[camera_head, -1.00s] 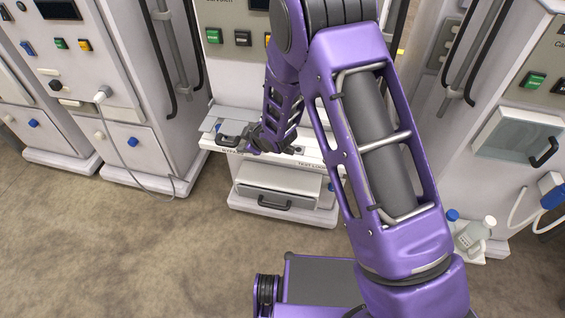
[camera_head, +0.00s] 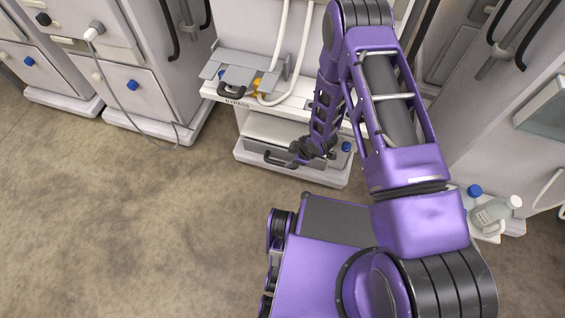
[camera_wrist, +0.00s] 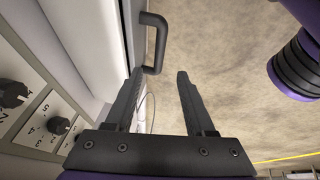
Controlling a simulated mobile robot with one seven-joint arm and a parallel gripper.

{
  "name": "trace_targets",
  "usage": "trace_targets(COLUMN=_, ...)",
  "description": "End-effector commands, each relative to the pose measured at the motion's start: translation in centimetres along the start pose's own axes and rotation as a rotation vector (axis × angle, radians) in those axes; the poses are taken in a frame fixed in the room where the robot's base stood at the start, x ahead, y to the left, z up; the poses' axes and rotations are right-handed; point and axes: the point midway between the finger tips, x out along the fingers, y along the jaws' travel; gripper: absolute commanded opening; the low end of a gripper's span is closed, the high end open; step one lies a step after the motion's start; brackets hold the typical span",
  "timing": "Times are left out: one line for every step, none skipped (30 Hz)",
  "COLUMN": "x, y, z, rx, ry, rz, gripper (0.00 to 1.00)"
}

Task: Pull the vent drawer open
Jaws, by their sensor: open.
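A low drawer (camera_head: 262,150) with a grey front is at the base of the middle machine in the head view. No label naming it is readable. Its dark bar handle (camera_head: 275,158) shows just left of my gripper (camera_head: 312,151). In the wrist view the black handle (camera_wrist: 158,42) stands out from the pale panel, ahead of the fingertips and nearer the left finger. My gripper (camera_wrist: 162,75) is open with nothing between its fingers. My arm hides part of the drawer's right side in the head view.
Above is a shelf marked BYPASS (camera_head: 238,101) with a grey plate, a black handle (camera_head: 232,91) and white tubes (camera_head: 284,50). Numbered dials (camera_wrist: 58,125) line the wrist view's left. Bottles (camera_head: 492,213) stand at right. Open floor (camera_head: 120,230) lies left.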

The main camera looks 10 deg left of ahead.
Motion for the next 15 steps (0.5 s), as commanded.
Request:
trace_targets(x=1.4, y=-0.2, z=0.1, rx=-0.001, ry=0.000, rz=-0.002, gripper=0.55)
trace_targets(x=2.1, y=-0.1, z=0.1, rx=-0.001, ry=0.000, rz=-0.001, gripper=0.55)
trace_targets(x=3.0, y=-0.1, z=0.1, rx=0.000, ry=-0.001, rz=-0.001, gripper=0.55)
trace_targets(x=3.6, y=-0.1, z=0.1, rx=-0.001, ry=0.000, rz=-0.001, gripper=0.55)
trace_targets(x=4.3, y=-0.1, z=0.1, rx=0.000, ry=0.000, rz=-0.001, gripper=0.55)
trace_targets(x=5.1, y=-0.1, z=0.1, rx=0.000, ry=0.000, rz=0.000, gripper=0.55)
trace_targets(x=5.7, y=-0.1, z=0.1, rx=0.000, ry=0.000, rz=-0.001, gripper=0.55)
trace_targets(x=6.3, y=-0.1, z=0.1, rx=0.000, ry=0.000, rz=-0.001, gripper=0.55)
trace_targets(x=7.0, y=-0.1, z=0.1, rx=0.000, ry=-0.001, rz=-0.001, gripper=0.55)
trace_targets(x=7.5, y=-0.1, z=0.1, rx=0.000, ry=0.000, rz=0.000, gripper=0.55)
trace_targets(x=7.9, y=-0.1, z=0.1, rx=0.000, ry=0.000, rz=0.000, gripper=0.55)
trace_targets(x=8.4, y=0.0, z=0.1, rx=0.000, ry=0.000, rz=0.001, gripper=0.55)
trace_targets(x=8.8, y=0.0, z=0.1, rx=0.000, ry=0.000, rz=0.000, gripper=0.55)
trace_targets(x=9.1, y=0.0, z=0.1, rx=0.001, ry=0.000, rz=0.000, gripper=0.55)
trace_targets(x=9.4, y=0.0, z=0.0, rx=0.001, ry=0.000, rz=0.001, gripper=0.55)
